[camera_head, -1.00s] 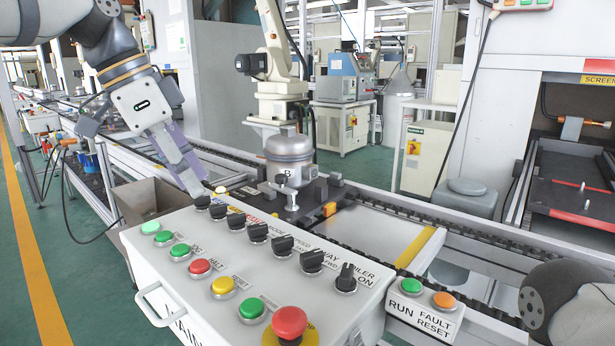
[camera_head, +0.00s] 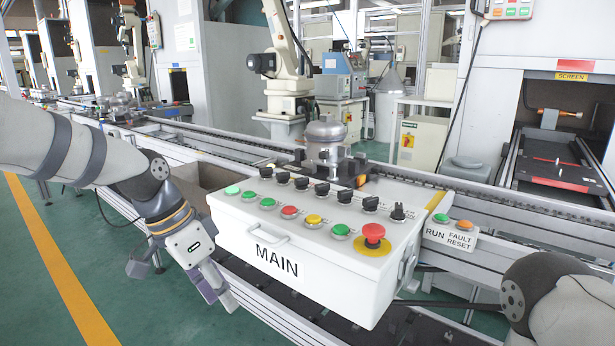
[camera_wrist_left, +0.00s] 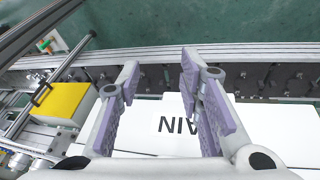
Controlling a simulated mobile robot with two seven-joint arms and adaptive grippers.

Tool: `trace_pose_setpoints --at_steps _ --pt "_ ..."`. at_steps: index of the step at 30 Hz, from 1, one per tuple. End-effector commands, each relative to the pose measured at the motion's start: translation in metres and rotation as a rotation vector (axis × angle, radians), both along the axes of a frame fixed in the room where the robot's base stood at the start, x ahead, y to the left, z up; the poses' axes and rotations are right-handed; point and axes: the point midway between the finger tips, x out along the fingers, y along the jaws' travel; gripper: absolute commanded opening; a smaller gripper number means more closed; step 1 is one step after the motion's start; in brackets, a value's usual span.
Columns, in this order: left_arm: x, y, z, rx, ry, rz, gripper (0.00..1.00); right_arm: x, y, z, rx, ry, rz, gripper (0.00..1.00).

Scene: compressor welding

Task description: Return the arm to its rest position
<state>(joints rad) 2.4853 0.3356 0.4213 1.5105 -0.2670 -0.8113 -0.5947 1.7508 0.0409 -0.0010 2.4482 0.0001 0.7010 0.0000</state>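My left arm reaches in from the left in the head view. Its left gripper (camera_head: 218,289) points down beside the front left of the white MAIN control box (camera_head: 240,232), apart from it. In the left wrist view the two purple-padded fingers of this gripper (camera_wrist_left: 160,85) stand apart with nothing between them. The front of the box with part of its label (camera_wrist_left: 178,126) shows beyond the fingers. Of my right arm only a dark joint and a pale link show at the lower right of the head view. My right gripper is out of view.
Knobs and buttons line the box top, with a red emergency button (camera_head: 373,233) at its front right. A metal compressor (camera_head: 326,138) stands on the conveyor behind it. Green floor (camera_head: 90,235) lies open at the left.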

Motion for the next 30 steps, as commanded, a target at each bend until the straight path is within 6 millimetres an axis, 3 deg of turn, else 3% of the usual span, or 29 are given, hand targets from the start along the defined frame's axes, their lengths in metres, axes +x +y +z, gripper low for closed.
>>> trace_pose_setpoints --at_steps 1,5,6,8,9,12,15,19,23,30 --pt "-0.017 -0.005 -0.041 0.003 0.053 0.042 0.33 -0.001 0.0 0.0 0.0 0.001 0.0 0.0" --pt "-0.075 -0.011 -0.139 0.017 0.165 0.202 0.33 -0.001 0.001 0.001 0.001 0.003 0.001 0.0" --pt "-0.098 -0.009 -0.166 0.027 0.198 0.254 0.33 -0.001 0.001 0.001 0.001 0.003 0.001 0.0" --pt "-0.137 -0.005 -0.202 0.049 0.245 0.339 0.33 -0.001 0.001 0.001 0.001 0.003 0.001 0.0" --pt "-0.165 -0.001 -0.223 0.07 0.275 0.395 0.33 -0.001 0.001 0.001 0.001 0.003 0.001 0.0" --pt "-0.241 0.017 -0.263 0.138 0.339 0.539 0.33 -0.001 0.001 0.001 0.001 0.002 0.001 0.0" --pt "-0.312 0.041 -0.279 0.221 0.377 0.664 0.33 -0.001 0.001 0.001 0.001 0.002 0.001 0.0" --pt "-0.373 0.068 -0.278 0.312 0.387 0.772 0.33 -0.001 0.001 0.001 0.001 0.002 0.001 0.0" --pt "-0.396 0.08 -0.273 0.352 0.381 0.815 0.33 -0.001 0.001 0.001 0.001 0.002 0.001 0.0" --pt "-0.396 0.081 -0.273 0.353 0.376 0.82 0.33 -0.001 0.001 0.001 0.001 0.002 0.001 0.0"
